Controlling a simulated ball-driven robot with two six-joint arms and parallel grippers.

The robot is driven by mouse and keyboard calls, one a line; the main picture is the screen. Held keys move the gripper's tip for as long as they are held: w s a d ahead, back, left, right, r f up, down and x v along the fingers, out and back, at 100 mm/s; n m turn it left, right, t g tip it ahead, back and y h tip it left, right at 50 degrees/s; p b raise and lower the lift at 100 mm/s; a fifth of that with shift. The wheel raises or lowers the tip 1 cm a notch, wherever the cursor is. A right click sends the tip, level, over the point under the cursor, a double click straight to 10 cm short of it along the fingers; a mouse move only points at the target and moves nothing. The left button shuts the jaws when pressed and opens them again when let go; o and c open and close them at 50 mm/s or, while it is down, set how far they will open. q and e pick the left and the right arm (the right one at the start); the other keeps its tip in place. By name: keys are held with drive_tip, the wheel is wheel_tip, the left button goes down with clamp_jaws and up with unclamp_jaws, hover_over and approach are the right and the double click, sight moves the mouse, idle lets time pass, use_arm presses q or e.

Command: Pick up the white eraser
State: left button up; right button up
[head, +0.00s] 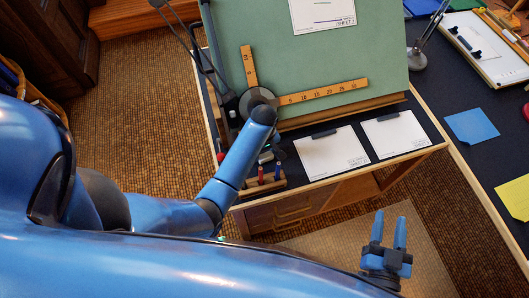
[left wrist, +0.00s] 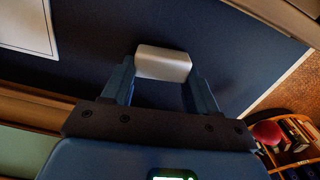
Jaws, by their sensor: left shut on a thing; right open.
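The white eraser (left wrist: 163,63) is a small pale block with rounded edges. In the left wrist view it sits across the tips of my left gripper (left wrist: 161,84), pressed between its two blue fingers, with the dark desk top behind it. I cannot tell whether it touches the desk. In the head view my left gripper (head: 269,155) is at the desk's front left part, mostly covered by my own forearm, and the eraser cannot be made out there. My right gripper (head: 388,240) is open and empty, in front of the desk over the floor.
A green drafting board (head: 310,55) with a wooden ruler (head: 325,91) stands behind. White sheets (head: 332,152) lie right of my left gripper. A wooden holder (head: 262,187) with red and blue items stands close in front of it. A second dark desk (head: 480,155) is at right.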

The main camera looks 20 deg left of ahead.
use_arm(q)
wheel_tip(320, 180, up, 20)
drive_tip(key=p, duration=0.8)
drive_tip(key=shift+f, duration=0.2)
